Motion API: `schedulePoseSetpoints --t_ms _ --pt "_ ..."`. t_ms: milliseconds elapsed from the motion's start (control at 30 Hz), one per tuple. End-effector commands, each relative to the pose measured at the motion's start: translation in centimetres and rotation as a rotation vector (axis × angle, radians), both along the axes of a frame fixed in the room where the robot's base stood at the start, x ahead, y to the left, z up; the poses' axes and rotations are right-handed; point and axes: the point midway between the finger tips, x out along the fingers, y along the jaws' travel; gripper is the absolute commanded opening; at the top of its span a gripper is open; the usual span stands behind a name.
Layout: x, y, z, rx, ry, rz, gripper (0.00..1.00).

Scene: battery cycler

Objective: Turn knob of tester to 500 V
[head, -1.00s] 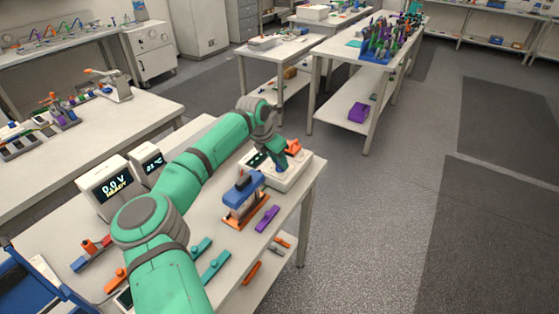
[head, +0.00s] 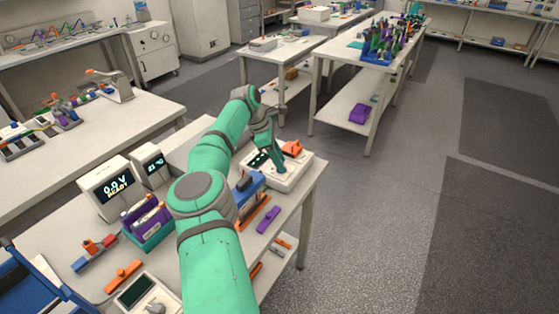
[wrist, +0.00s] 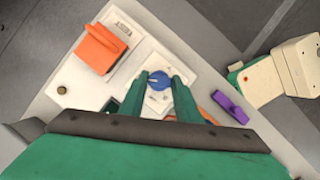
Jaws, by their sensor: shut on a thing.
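The tester is a white box (head: 292,180) at the far corner of the bench, with an orange part on top (head: 292,147). In the wrist view its white panel carries a round blue knob (wrist: 158,82). My gripper (wrist: 160,85) has its two green fingers on either side of the knob, shut on it. In the head view my gripper (head: 279,168) reaches down onto the tester, and the knob is hidden. The orange part also shows in the wrist view (wrist: 100,48). The dial marks are too small to read, so the knob's setting cannot be told.
A display box (head: 106,190) reads 0.0 V READY, with a smaller display (head: 150,162) beside it. A blue and orange fixture (head: 252,212) and a purple piece (head: 268,220) lie near the tester. A green tray with purple cells (head: 148,222) stands left of my arm.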

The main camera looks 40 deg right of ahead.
Motion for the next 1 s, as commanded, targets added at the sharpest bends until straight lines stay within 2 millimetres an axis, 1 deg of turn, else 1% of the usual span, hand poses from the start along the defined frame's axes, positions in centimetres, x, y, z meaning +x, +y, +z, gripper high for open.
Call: schedulePoseSetpoints --t_ms 267,667,700,733,767,1000 --pt "0.11 0.02 0.05 0.0 -0.002 -0.049 0.07" --pt "0.11 0.04 0.02 0.001 -0.002 -0.053 0.07" --pt "0.11 0.04 0.02 0.001 -0.002 -0.053 0.39" --pt "0.11 0.04 0.02 0.001 -0.002 -0.053 0.47" --pt "0.1 0.04 0.02 0.001 -0.002 -0.053 0.48" --pt "0.07 0.01 0.0 0.001 -0.001 -0.053 0.48"
